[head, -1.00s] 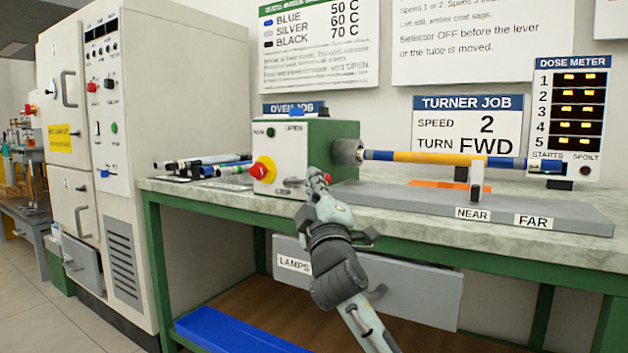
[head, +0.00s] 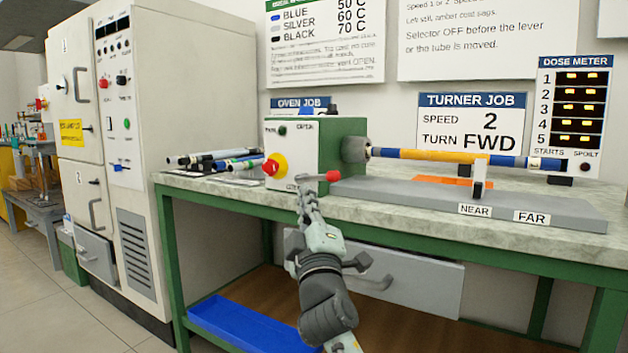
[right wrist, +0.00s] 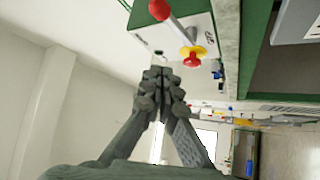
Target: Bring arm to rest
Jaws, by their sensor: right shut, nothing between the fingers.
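My right gripper (head: 306,190) is shut and empty. In the head view it is in front of the bench edge, just below the front of the turner's control box (head: 300,160). In the right wrist view the shut fingers (right wrist: 160,78) point towards the same box (right wrist: 180,38). The box has a red knob on a yellow base (head: 275,166) and a red-tipped lever (head: 332,176). I cannot tell whether the fingers touch the box. My left gripper is not in view.
A blue and yellow rod (head: 440,155) is held in the chuck (head: 355,150) above a grey bed (head: 400,193). Several rods (head: 215,157) lie on the bench at left. A drawer (head: 420,280) is under the benchtop (head: 510,225). A tall oven cabinet (head: 180,130) stands left.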

